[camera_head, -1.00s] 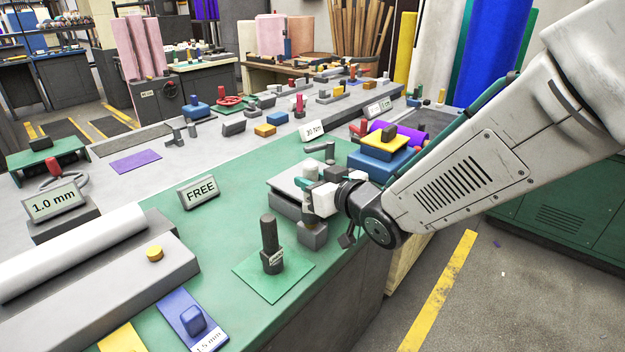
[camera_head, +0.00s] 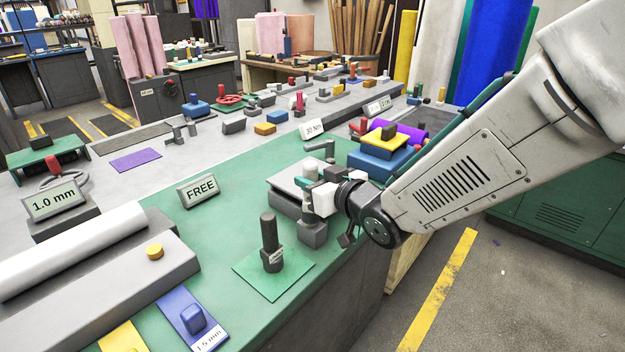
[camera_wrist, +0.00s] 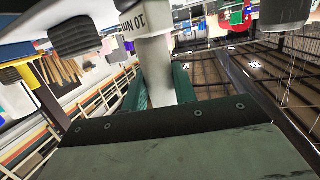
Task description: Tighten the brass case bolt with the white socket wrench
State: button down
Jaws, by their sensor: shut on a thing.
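My gripper (camera_head: 309,190) is shut on the pale upright shaft of the white socket wrench (camera_head: 308,169). In the wrist view the wrench (camera_wrist: 154,62) stands between the teal fingers, with a label reading 10 Nm on its wider part. In the head view its lower end is at a dark grey block (camera_head: 313,234); whether it sits in or just above the block is hard to tell. A brass-yellow round bolt (camera_head: 155,252) sits on top of the long grey case (camera_head: 110,295), left of and nearer than my gripper.
A dark upright tool (camera_head: 269,236) stands on a green mat (camera_head: 295,278) between my gripper and the case. A FREE sign (camera_head: 199,190) stands behind. A blue box (camera_head: 378,164) and a grey plate are close beside my gripper. Green bench top is clear mid-left.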

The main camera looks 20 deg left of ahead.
aim_at(312, 164)
jog(key=shift+r, duration=3.5)
